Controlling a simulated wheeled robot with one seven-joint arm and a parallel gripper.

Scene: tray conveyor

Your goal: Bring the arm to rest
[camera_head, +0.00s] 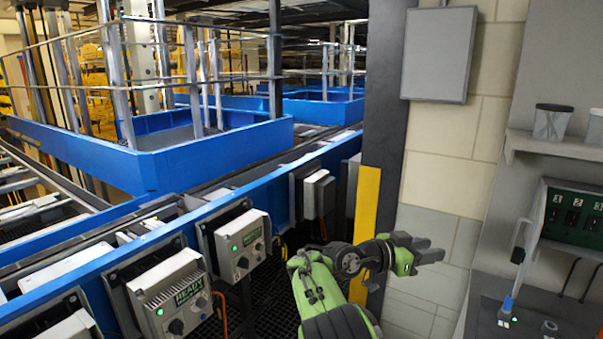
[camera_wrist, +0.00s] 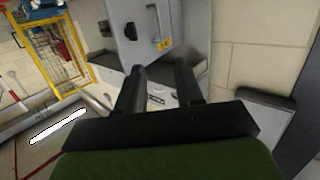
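My green and black arm reaches up from the bottom of the head view and bends to the right. My gripper (camera_head: 436,249) points right, in front of the pale block wall, with nothing in it. In the wrist view my gripper (camera_wrist: 160,74) shows two black fingers with a clear gap between them, so it is open and empty. The fingers point toward a grey cabinet (camera_wrist: 143,32) and touch nothing that I can see.
Blue conveyor rails (camera_head: 270,170) with grey control boxes (camera_head: 243,246) run along the left. A dark pillar with a yellow strip (camera_head: 367,215) stands behind my arm. A shelf (camera_head: 565,148) with cups and a green switch panel (camera_head: 575,215) are at right.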

